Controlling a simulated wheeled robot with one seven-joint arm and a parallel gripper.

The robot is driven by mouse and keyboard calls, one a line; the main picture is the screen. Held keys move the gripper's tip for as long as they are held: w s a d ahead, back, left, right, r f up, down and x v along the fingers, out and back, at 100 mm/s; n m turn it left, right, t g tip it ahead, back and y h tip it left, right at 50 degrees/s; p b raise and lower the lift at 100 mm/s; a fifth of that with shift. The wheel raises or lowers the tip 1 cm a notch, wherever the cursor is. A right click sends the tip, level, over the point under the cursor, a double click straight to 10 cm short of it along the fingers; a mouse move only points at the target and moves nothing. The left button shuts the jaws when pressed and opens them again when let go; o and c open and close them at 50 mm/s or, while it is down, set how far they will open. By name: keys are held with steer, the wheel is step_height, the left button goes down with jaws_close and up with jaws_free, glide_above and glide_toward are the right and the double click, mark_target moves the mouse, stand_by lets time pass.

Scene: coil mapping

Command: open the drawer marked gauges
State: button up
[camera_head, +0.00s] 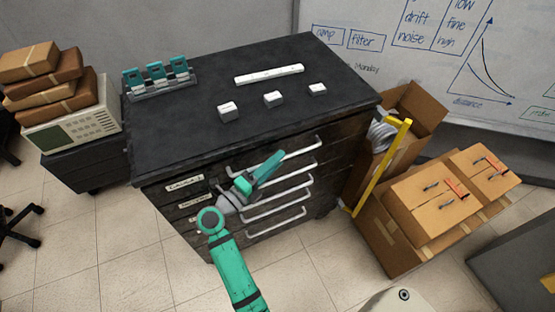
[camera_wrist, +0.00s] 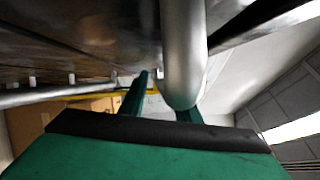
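A dark chest of drawers (camera_head: 160,150) stands in the middle of the head view, with several shut drawers and pale bar handles. Small white labels sit at the left of the drawer fronts; I cannot surely read which one says gauges. The top label (camera_head: 185,185) and the one below it (camera_head: 195,208) are partly legible. My teal gripper (camera_head: 276,160) is at the upper drawers, close to the top handle (camera_head: 305,148). In the wrist view, my gripper's fingers (camera_wrist: 161,98) are apart, and a thick metal handle bar (camera_wrist: 184,55) runs close over the gap between them. Contact is unclear.
A rack with teal pieces (camera_head: 158,77), a long white bar (camera_head: 269,74) and small grey blocks (camera_head: 273,99) stand on the chest top. Cardboard boxes (camera_head: 430,205) and a yellow frame (camera_head: 380,170) stand to the right. Tiled floor (camera_head: 125,245) is free in front.

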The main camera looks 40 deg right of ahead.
steer(key=shift+d, duration=0.55)
jaws_close()
